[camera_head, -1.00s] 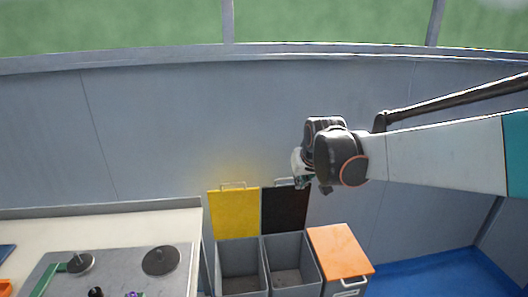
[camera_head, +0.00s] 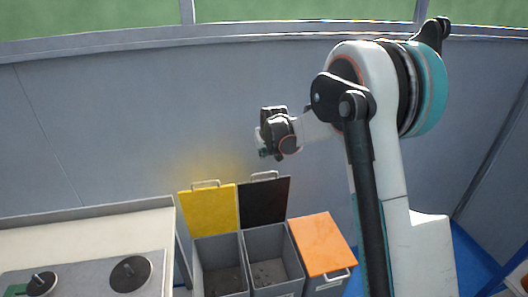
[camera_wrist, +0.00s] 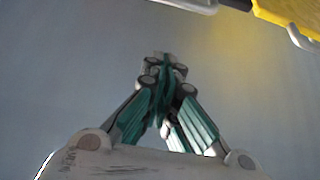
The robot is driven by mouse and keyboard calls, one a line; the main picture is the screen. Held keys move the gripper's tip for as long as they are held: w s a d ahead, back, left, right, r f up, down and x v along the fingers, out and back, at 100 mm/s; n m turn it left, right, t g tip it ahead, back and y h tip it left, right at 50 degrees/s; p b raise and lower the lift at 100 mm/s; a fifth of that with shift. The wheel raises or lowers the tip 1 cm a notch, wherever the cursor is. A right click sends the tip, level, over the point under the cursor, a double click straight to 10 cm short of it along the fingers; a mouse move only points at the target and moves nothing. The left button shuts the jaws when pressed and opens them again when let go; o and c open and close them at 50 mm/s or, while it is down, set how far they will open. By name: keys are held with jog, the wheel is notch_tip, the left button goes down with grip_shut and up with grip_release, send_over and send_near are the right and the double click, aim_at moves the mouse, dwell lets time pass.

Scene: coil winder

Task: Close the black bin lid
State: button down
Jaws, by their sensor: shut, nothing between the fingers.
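The black bin lid (camera_head: 264,203) stands open and upright against the wall in the head view, with a metal handle on its top edge. Its grey bin (camera_head: 290,271) is open below it. My gripper (camera_head: 263,153) is above the lid's handle in the picture, apart from it; the depth between them is hard to judge. In the wrist view, my gripper's green-padded fingers (camera_wrist: 164,65) are closed together with nothing between them. A pale handle and a thin dark edge show at the top of that view.
The yellow lid (camera_head: 209,210) stands open left of the black one and also shows in the wrist view (camera_wrist: 290,14). The orange lid (camera_head: 321,243) on the right is shut. A worktable (camera_head: 85,226) is at the left. The wall is close behind the bins.

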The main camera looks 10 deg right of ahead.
notch_tip(320, 180, down, 6)
jog(key=b, duration=0.2)
jog(key=shift+s, duration=0.2)
jog(key=shift+f, duration=0.15)
dwell(0.4)
